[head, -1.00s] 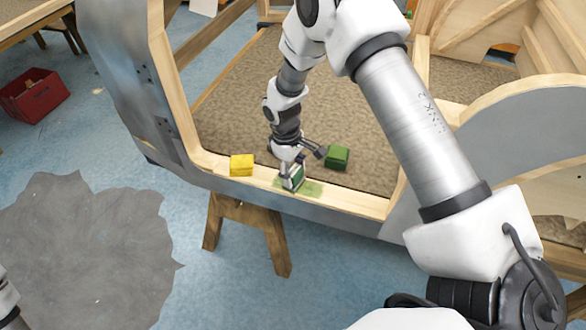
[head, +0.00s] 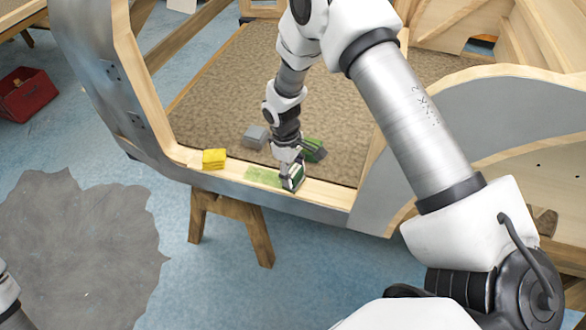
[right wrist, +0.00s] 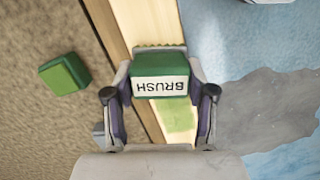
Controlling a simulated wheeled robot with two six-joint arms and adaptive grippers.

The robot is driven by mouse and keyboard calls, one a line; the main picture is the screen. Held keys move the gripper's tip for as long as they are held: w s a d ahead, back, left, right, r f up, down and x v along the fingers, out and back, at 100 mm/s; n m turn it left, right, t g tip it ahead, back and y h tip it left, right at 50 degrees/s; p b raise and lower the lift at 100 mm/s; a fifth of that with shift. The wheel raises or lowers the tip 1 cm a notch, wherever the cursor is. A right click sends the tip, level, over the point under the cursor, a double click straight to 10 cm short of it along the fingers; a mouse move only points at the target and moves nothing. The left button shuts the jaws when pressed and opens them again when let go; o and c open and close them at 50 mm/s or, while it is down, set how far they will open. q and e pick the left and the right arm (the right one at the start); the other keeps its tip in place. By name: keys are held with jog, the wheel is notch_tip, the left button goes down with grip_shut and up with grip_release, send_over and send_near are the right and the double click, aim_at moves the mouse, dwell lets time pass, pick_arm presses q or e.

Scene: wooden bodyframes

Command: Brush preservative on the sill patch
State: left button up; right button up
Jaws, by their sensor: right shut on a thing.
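My right gripper (head: 291,172) is shut on a green brush block with a white label reading BRUSH; the brush (right wrist: 160,68) is clear between the fingers in the right wrist view. The brush is down at the wooden sill (head: 325,194) of the bodyframe; whether its underside touches the wood is hidden. A translucent green patch (head: 262,177) lies on the sill just left of the brush in the head view. It also shows in the right wrist view (right wrist: 177,116), beside the gripper's right finger. Only a piece of my left arm shows at the lower left edge.
A yellow block (head: 214,159) sits on the sill left of the patch. A green block (head: 314,149) and a grey block (head: 256,137) lie on the brown floor panel behind the sill. A trestle (head: 232,222) stands below. A red box (head: 27,94) is far left.

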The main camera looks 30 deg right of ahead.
notch_tip(320, 180, up, 3)
jog(key=shift+f+p, duration=0.1)
jog(key=shift+p, duration=0.2)
jog(key=shift+w+a+r+p, duration=0.1)
jog(key=shift+r+p, duration=0.4)
jog(key=shift+w+a+r+p, duration=0.1)
jog(key=shift+r+p, duration=0.4)
notch_tip(320, 180, up, 2)
jog(key=shift+s+d+r+p, duration=0.1)
jog(key=shift+d+r+p, duration=0.05)
jog(key=shift+p, duration=0.8)
jog(key=shift+r+p, duration=0.4)
jog(key=shift+r, duration=0.1)
pick_arm(q)
notch_tip(320, 180, up, 6)
jog(key=shift+w+d, duration=0.25)
